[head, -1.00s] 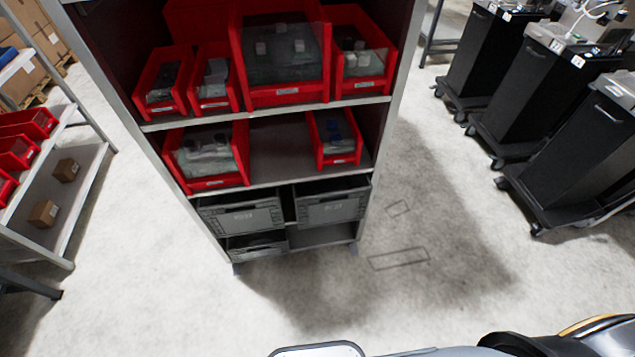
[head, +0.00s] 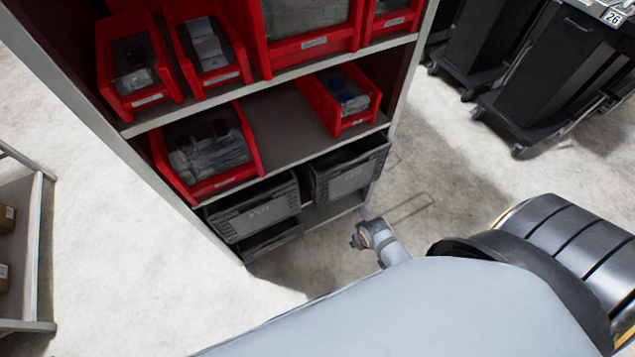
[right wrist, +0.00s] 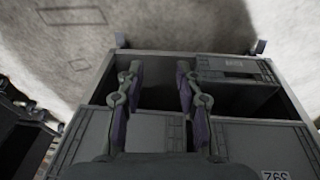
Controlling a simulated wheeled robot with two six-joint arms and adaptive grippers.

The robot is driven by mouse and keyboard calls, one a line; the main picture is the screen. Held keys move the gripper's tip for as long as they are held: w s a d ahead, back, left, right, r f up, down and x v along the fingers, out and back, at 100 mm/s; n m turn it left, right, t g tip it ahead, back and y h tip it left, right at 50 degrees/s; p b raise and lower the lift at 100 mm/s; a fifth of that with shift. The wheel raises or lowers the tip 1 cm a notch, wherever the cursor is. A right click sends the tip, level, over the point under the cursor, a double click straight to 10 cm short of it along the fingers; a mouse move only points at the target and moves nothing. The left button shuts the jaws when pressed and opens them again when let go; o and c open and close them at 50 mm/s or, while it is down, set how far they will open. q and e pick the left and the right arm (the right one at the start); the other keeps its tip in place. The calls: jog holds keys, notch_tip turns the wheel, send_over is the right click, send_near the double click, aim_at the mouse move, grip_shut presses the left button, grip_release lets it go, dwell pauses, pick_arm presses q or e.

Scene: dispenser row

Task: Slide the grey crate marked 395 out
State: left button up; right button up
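A grey crate (head: 256,214) sits in the left bay of the shelf's lower part. Its front marking is too small to read surely in the head view. In the right wrist view the same crate (right wrist: 245,137) seems to carry an upside-down label (right wrist: 275,175), possibly starting 39. A second grey crate (head: 347,178) is beside it on the right, and a third (head: 274,240) is below the first. My right gripper (head: 358,238) is open and empty, in front of the lower right bay. In the right wrist view its fingers (right wrist: 157,70) are spread apart. My left gripper is out of view.
Red bins (head: 205,160) fill the shelves above. The lower right bay (right wrist: 155,97) looks empty. Black wheeled carts (head: 540,90) stand to the right. Another rack (head: 20,240) stands at the left. The floor (head: 130,290) before the shelf is clear.

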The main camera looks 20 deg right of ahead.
jog(key=w+a+r+t+b, duration=0.1)
jog(key=w+a+r+b, duration=0.15)
jog(key=r, duration=0.65)
jog(key=t+y+b, duration=0.2)
jog(key=t, duration=0.7)
send_near(311, 166)
jog(key=shift+w+f, duration=0.3)
jog(key=shift+f, duration=0.2)
jog(key=shift+w+f, duration=0.3)
jog(key=shift+f, duration=0.2)
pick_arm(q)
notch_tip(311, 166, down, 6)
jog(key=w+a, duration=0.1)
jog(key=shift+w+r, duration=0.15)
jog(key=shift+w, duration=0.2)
pick_arm(e)
jog(key=shift+w+r+t, duration=0.25)
jog(key=shift+w+t, duration=0.15)
jog(key=shift+t, duration=0.1)
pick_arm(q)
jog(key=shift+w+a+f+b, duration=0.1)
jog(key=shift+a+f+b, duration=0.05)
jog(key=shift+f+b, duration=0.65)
pick_arm(e)
jog(key=x, duration=1)
jog(key=shift+w+f, duration=0.15)
jog(key=shift+f, duration=0.05)
grip_shut()
